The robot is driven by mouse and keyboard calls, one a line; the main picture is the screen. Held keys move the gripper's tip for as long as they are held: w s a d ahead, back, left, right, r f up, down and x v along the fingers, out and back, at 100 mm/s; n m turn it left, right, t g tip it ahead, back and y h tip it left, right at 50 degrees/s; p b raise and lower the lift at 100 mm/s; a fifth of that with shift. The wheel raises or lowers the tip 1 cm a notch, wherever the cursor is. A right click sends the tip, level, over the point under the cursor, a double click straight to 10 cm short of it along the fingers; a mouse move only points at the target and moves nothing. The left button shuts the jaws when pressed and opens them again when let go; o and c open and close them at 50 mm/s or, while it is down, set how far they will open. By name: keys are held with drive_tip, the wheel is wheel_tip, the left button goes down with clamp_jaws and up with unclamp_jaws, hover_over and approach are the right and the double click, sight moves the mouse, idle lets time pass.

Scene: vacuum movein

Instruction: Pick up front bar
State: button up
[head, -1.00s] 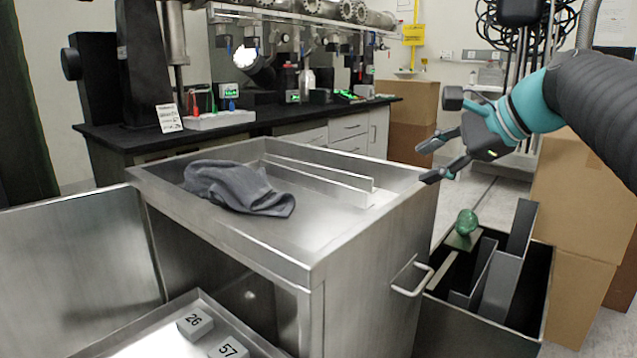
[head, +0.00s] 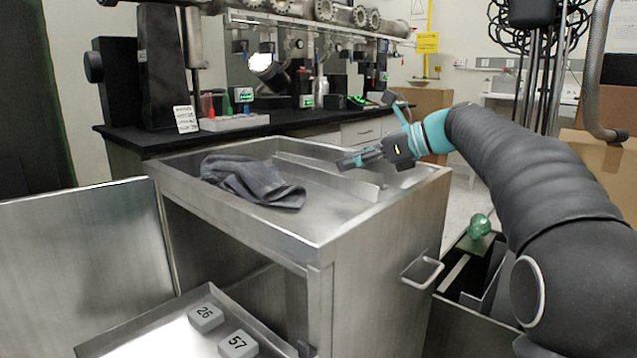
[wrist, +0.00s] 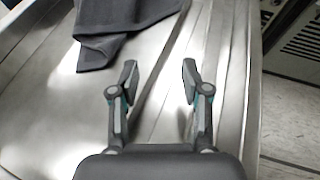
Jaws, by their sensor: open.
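The front bar (head: 318,177) is a long, thin metal strip standing on edge on the steel cart top (head: 300,222). It is the nearer of two such bars; the back bar (head: 310,148) runs behind it. My gripper (head: 352,161) is over the right part of the bars, pointing left in the head view, and hides some of them. In the wrist view my gripper (wrist: 160,80) is open with nothing held between the fingers. Thin metal edges run lengthwise beneath and between the fingers there; which bar they belong to is hard to tell.
A crumpled grey cloth (head: 252,181) lies left of the bars. A dark bin (head: 468,325) with a green knob (head: 479,226) stands right of the cart. An open drawer holds numbered blocks (head: 206,317). The cart top's front area is clear.

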sight(322, 184)
drive_tip(key=shift+b+x, duration=0.6)
drive_tip(key=shift+x, duration=3.15)
drive_tip(key=shift+w+d+f, duration=0.15)
drive_tip(key=shift+w, duration=0.05)
clamp_jaws()
